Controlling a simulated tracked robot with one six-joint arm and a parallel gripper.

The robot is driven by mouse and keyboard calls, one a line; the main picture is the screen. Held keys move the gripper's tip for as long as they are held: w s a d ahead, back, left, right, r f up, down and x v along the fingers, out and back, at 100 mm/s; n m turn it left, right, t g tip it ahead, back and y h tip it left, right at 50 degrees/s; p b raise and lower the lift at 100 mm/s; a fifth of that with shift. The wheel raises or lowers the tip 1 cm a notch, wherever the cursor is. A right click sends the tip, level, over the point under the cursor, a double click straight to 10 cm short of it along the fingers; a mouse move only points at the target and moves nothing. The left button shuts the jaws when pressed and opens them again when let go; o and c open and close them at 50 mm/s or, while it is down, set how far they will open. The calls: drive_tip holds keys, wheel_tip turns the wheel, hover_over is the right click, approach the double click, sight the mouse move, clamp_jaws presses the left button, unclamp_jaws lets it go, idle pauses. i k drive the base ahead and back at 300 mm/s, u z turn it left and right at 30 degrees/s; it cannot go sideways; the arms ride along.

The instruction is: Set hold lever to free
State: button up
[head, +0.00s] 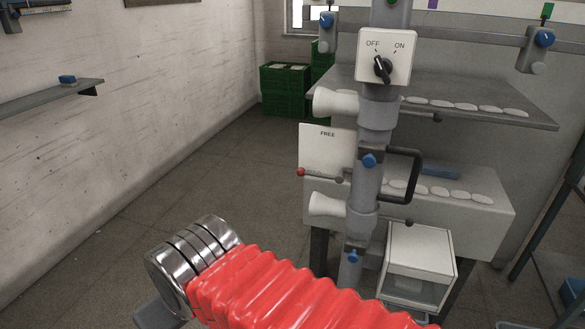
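The hold lever (321,176) is a thin dark rod with a red knob (300,172) at its left end. It lies nearly level, pointing left from a pivot near the post. A white plate (318,147) behind it carries the word FREE above the lever; the lever does not point at that word. Any other label is hidden or absent from view. My arm in its red sleeve crosses the bottom, with metal rings at its end. A grey part of my gripper (157,312) shows below the rings, left of and nearer than the lever; its fingers cannot be made out.
A grey post (367,190) carries an OFF/ON switch box (385,57), a black handle (417,175) and white cones (328,205). Shelves (445,98) with white pieces stand behind. Green crates (285,88) sit at the back. Floor left of the post is clear.

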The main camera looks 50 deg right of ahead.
sight(339, 178)
drive_tip(key=z, duration=0.05)
drive_tip(key=i, duration=1.25)
drive_tip(key=z, duration=0.3)
